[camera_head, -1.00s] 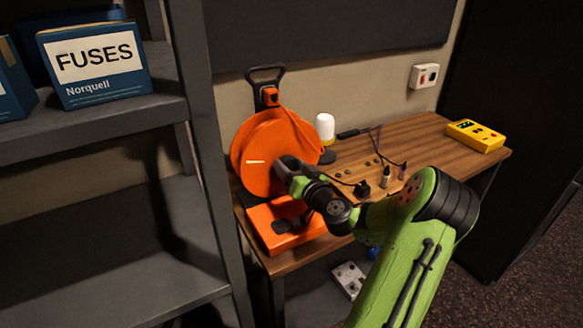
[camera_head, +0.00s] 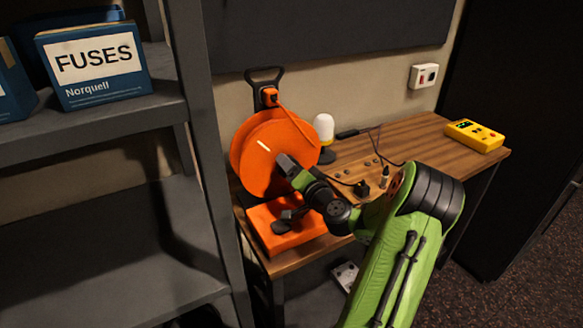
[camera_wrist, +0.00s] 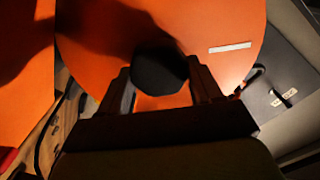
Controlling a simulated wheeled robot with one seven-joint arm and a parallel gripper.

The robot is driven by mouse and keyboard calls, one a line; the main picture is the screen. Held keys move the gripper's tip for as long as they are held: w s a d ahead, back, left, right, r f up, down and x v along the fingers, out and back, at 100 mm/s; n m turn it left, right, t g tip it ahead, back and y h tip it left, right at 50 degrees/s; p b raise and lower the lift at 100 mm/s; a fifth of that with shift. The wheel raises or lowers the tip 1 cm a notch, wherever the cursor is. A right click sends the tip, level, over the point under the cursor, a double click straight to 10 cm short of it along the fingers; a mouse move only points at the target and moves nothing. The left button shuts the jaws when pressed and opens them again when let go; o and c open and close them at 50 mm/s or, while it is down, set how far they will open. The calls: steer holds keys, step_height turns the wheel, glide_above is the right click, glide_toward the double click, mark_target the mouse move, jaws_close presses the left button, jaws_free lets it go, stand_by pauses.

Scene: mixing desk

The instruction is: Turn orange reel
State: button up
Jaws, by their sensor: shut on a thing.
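The orange reel (camera_head: 258,158) stands upright on its orange base (camera_head: 270,222) at the left end of the wooden desk. A short pale mark (camera_head: 264,146) shows on its face, left of and above my gripper in the head view. My gripper (camera_head: 286,166) is at the right part of the reel's face. In the wrist view my gripper (camera_wrist: 160,85) has its two fingers either side of a dark round knob (camera_wrist: 160,70) on the reel and is shut on it. The pale mark (camera_wrist: 230,47) is right of the knob there.
A grey shelf unit with a blue FUSES box (camera_head: 94,62) stands close on the left. A white-topped lamp (camera_head: 324,130), small bottles and cables are right of the reel. A yellow meter (camera_head: 474,135) lies at the desk's right end.

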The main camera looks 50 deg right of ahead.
steer(key=shift+d+m+p, duration=0.1)
steer(key=shift+m+p, duration=1.05)
steer(key=shift+m, duration=2.65)
steer(key=o, duration=1.5)
steer(key=shift+f, duration=0.1)
steer(key=shift+o, duration=0.2)
steer(key=b+v, duration=0.8)
steer(key=v, duration=0.7)
steer(key=shift+s, duration=0.3)
